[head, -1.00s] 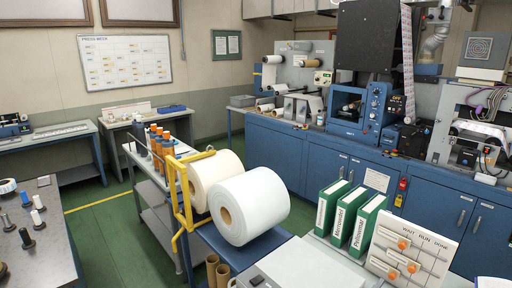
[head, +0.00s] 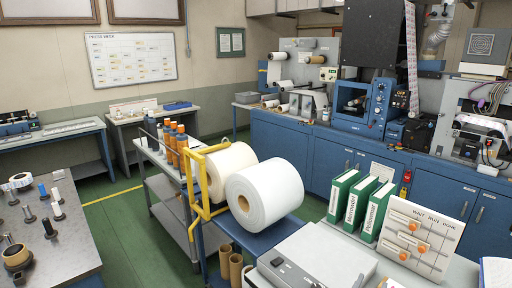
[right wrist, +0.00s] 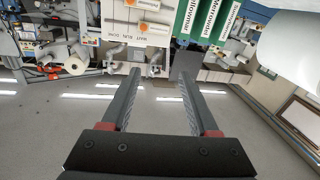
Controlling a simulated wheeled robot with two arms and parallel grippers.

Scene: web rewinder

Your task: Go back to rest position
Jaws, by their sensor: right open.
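My right gripper (right wrist: 159,74) shows in the right wrist view with its two dark fingers apart and nothing between them. That view looks upside down, with the orange-knobbed WAIT RUN DONE board (right wrist: 151,18) and green binders (right wrist: 206,20) beyond the fingertips. In the head view I cannot make out the right gripper clearly. My left gripper is not in view.
In the head view, two large white rolls (head: 264,194) rest on a blue cart behind a yellow frame (head: 195,195). A grey device (head: 315,258) sits on the near bench. A spindle table (head: 75,245) stands left. Green floor (head: 120,225) lies between.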

